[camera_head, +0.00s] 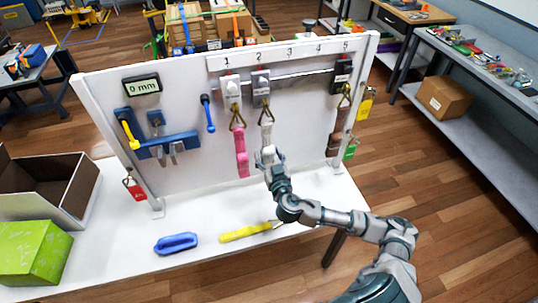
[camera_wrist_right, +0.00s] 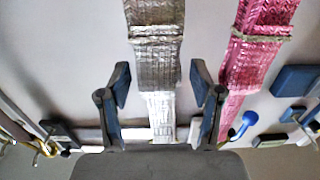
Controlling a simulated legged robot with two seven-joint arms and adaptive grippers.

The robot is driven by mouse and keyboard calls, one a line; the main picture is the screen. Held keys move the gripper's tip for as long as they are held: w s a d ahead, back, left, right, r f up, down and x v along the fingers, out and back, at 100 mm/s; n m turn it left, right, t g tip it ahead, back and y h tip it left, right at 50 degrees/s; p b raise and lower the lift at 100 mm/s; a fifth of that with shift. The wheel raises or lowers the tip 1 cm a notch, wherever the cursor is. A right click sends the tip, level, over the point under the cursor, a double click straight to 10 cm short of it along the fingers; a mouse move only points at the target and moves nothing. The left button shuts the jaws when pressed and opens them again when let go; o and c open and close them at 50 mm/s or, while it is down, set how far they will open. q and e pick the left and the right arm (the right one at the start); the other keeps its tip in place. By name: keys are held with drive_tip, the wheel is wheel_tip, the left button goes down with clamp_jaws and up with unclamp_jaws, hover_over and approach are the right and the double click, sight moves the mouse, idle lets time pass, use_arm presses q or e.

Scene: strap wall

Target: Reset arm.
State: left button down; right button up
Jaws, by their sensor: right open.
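My right gripper (camera_head: 268,157) is at the wall panel, near the lower end of the pale grey strap (camera_head: 267,133) that hangs under number 2. In the right wrist view the open fingers (camera_wrist_right: 160,82) stand on either side of this strap (camera_wrist_right: 155,45), with gaps visible at both sides. The pink strap (camera_head: 242,150) hangs beside it under number 1 and also shows in the right wrist view (camera_wrist_right: 250,50). A brown strap (camera_head: 334,145) hangs under number 5. My left gripper is not in view.
The white panel (camera_head: 185,85) stands on a white table (camera_head: 205,212). A blue-handled tool (camera_head: 176,243) and a yellow-handled tool (camera_head: 245,232) lie in front. An open box (camera_head: 75,190) and a green box (camera_head: 35,252) stand at left. A gauge (camera_head: 142,86) reads 0 mm.

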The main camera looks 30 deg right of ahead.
drive_tip(key=v, duration=0.7)
drive_tip(key=s+a+f+n+g, duration=0.1)
drive_tip(key=s+f+g, duration=0.3)
drive_tip(key=f, duration=0.4)
drive_tip(key=s+a+f+g, duration=0.2)
drive_tip(key=s+f+g, duration=0.15)
drive_tip(key=f, duration=0.45)
drive_tip(key=s+a+f+n+g+y, duration=0.25)
drive_tip(key=s+f, duration=0.25)
drive_tip(key=s, duration=0.4)
drive_tip(key=s+a+f+n+g+y, duration=0.1)
drive_tip(key=s+a+f+g+y, duration=0.2)
drive_tip(key=s+f, duration=0.4)
drive_tip(key=s+f+g+h, duration=0.1)
drive_tip(key=s+f, duration=0.1)
drive_tip(key=f, duration=1.1)
drive_tip(key=s+f+g, duration=0.1)
drive_tip(key=s+f, duration=0.1)
drive_tip(key=f, duration=1.2)
drive_tip(key=s+d+f+g, duration=0.1)
drive_tip(key=s+d+f, duration=0.2)
drive_tip(key=s+f, duration=1.1)
drive_tip(key=s, duration=0.2)
drive_tip(key=shift+s, duration=0.35)
drive_tip(key=shift+n+h, duration=0.25)
